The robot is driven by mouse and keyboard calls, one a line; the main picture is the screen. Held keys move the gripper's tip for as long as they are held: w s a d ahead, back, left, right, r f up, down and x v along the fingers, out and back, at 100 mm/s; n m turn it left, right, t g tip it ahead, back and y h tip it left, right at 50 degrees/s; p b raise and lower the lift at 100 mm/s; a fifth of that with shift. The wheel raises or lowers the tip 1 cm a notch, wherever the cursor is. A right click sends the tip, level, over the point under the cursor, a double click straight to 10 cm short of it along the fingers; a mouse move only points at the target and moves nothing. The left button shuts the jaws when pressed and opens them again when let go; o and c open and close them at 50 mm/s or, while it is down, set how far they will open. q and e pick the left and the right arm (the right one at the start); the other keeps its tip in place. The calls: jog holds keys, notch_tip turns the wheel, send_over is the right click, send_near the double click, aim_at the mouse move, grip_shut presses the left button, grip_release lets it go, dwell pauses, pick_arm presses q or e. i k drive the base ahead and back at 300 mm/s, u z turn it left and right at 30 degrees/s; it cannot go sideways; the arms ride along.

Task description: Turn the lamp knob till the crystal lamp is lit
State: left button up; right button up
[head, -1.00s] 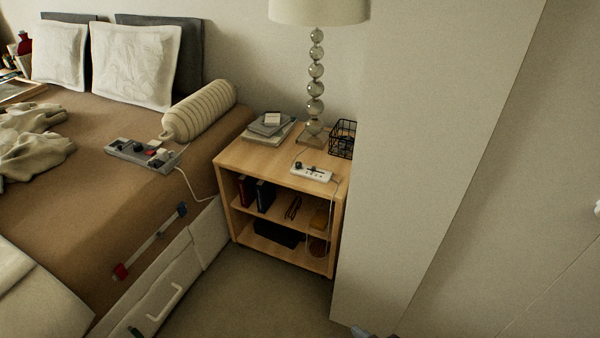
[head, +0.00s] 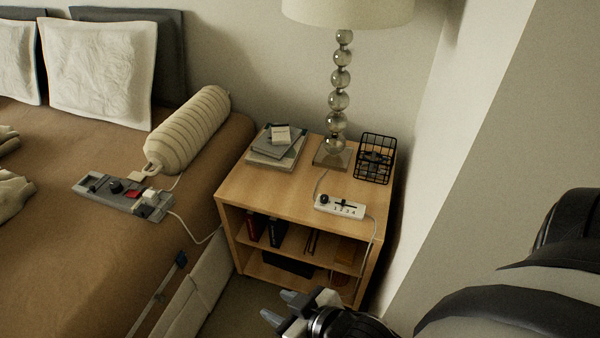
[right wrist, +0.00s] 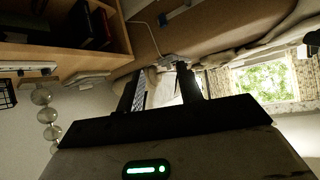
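The crystal lamp (head: 339,100) stands at the back of the wooden nightstand (head: 275,197), a stack of clear balls under a cream shade that shows no bright glow. A white control box (head: 346,208) with a black knob (head: 324,199) and a slider lies on the nightstand's front right; a cord runs from it. My right gripper (head: 280,307) is low in front of the nightstand, below the top and apart from the box. In the right wrist view its two fingers (right wrist: 160,90) are spread with nothing between them. My left gripper is not in view.
A black wire basket (head: 376,158) stands right of the lamp, books (head: 276,147) to its left. A grey control panel (head: 125,196) with knobs lies on the bed near a striped bolster (head: 190,128). A wall (head: 450,150) closes the right side.

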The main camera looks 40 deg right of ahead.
aim_at(324, 198)
jog(key=z, duration=0.55)
jog(key=i, duration=0.95)
jog(key=z, duration=0.65)
